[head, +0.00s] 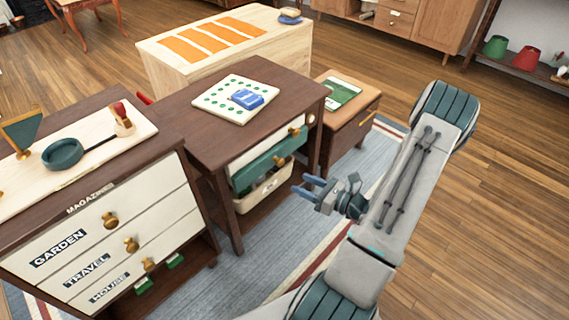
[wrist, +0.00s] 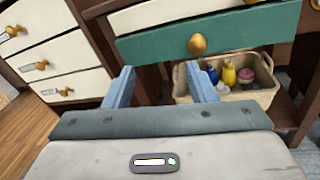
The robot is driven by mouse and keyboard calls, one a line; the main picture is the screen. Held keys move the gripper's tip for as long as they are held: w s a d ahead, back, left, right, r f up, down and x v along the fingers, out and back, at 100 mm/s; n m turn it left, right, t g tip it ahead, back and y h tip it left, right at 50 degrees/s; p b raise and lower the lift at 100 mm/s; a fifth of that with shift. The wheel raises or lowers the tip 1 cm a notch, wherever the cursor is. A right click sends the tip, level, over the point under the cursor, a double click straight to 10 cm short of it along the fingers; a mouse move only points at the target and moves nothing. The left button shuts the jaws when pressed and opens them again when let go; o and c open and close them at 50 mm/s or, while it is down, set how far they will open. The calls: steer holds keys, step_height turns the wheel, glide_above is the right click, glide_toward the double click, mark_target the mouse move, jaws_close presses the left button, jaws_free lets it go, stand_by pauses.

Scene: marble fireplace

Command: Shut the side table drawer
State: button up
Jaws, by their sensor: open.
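The dark brown side table (head: 190,102) stands in the middle of the head view. It has a cream upper drawer (head: 250,152) and a green lower drawer (head: 262,168), each with a gold knob. The green drawer's front appears to stand out from the table's face. In the wrist view, the green drawer (wrist: 240,36) and its gold knob (wrist: 197,44) are ahead, with the cream drawer (wrist: 160,14) above. My gripper (head: 308,187) is open and empty, apart from the drawer fronts. Its blue fingers (wrist: 160,78) point toward the table, below the knob.
A beige basket (wrist: 235,92) with bottles sits under the drawers. A cream-fronted cabinet (head: 100,240) with several drawers stands to the left. A small brown cabinet (head: 345,142) is on the right. A game board (head: 232,98) lies on the table. The rug in front is clear.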

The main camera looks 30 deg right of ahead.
mark_target(282, 163)
steer(key=d+f+m+t+h, duration=0.2)
steer(key=d+f+m+h, duration=0.1)
steer(key=d+m, duration=0.1)
steer(key=b+x, duration=0.3)
steer(key=x, duration=1)
steer(key=shift+w+a+r, duration=0.1)
steer(key=shift+a+r, duration=0.05)
steer(key=shift+a, duration=0.05)
